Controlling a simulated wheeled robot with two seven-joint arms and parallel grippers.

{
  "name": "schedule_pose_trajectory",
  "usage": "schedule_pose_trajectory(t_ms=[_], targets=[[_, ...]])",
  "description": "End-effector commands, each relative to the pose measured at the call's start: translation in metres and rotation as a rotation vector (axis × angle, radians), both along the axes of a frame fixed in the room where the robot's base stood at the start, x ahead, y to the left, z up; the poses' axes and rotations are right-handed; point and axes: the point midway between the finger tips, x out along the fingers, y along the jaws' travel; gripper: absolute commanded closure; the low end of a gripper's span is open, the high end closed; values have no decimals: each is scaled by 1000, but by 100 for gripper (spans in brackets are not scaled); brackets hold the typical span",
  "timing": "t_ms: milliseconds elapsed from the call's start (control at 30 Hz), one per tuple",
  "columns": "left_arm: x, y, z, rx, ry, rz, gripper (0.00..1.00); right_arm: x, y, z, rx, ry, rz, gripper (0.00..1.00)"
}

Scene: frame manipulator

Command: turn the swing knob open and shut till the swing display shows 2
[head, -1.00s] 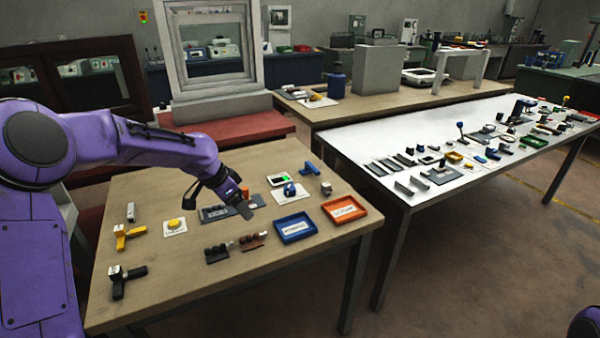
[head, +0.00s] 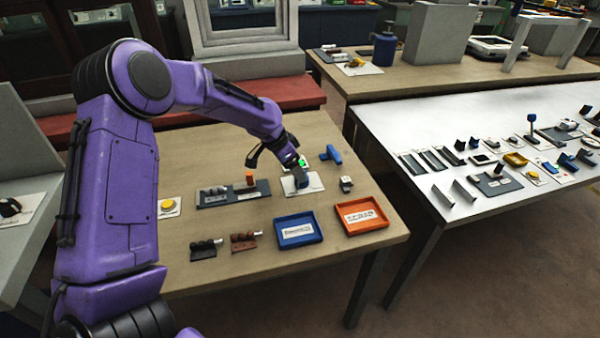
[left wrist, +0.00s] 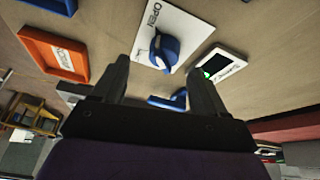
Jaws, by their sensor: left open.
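The blue swing knob (left wrist: 165,48) sits on a white plate marked OPEN in the left wrist view. In the head view the plate (head: 313,182) shows, with the knob mostly hidden behind my left gripper (head: 301,181). My left gripper is open and empty. In the left wrist view its two fingertips (left wrist: 160,68) point toward the knob, one to each side of it in the picture; I cannot tell whether they touch it. The swing display (left wrist: 222,64), a white frame with a dark screen and a green patch, stands beside the plate; its digit is unreadable. My right gripper is out of view.
A blue tray (head: 297,246) and an orange tray (head: 384,226) lie in front of the plate. A blue T-shaped handle (head: 331,155) lies behind it, and a grey block with an orange peg (head: 250,179) stands left. Bare wood lies between them.

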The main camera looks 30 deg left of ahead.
Motion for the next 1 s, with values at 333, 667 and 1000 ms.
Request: schedule_pose_trajectory(t_ms=[333,667,1000], targets=[[19,-7,-41,2,8,2,27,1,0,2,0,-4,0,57],[18,-7,-41,2,8,2,73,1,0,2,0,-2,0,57],[18,-7,-39,1,8,19,83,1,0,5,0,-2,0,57]])
